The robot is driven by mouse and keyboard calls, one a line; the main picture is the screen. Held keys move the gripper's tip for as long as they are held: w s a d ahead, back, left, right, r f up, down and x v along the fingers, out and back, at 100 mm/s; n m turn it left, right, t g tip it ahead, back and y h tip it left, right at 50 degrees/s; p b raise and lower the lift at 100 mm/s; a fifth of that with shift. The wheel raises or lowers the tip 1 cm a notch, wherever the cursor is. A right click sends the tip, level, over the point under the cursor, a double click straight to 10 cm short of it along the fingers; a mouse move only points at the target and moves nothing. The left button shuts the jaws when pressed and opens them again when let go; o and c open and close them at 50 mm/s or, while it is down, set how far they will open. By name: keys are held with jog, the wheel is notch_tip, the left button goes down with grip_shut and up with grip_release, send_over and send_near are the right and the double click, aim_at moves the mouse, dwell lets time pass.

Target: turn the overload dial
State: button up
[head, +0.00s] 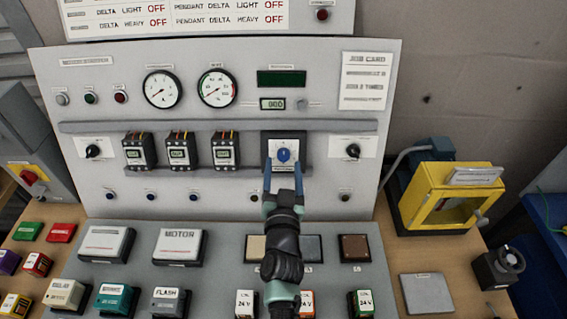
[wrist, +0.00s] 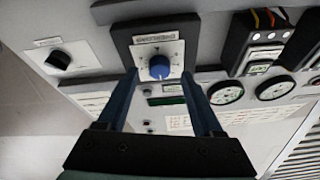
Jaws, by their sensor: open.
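The overload dial is a blue knob (head: 284,155) on a white scale plate, set in a dark module on the upright panel. In the wrist view the blue knob (wrist: 160,67) sits ahead of my fingertips, between their lines, with its scale plate clear around it. My gripper (head: 284,180) is open, its two blue fingers pointing at the panel just below the knob in the head view. In the wrist view my gripper (wrist: 160,80) has one finger on each side of the knob. I cannot tell whether the fingers touch the module. Nothing is held.
Black knobs (head: 92,151) and (head: 352,150) sit left and right on the panel. Several contactors (head: 182,150) stand left of the dial module. A grey rail (head: 220,126) runs above. Blocks and terminals cover the sloped desk (head: 140,285). A yellow box (head: 452,196) stands at right.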

jog(key=shift+w, duration=0.8)
grip_shut()
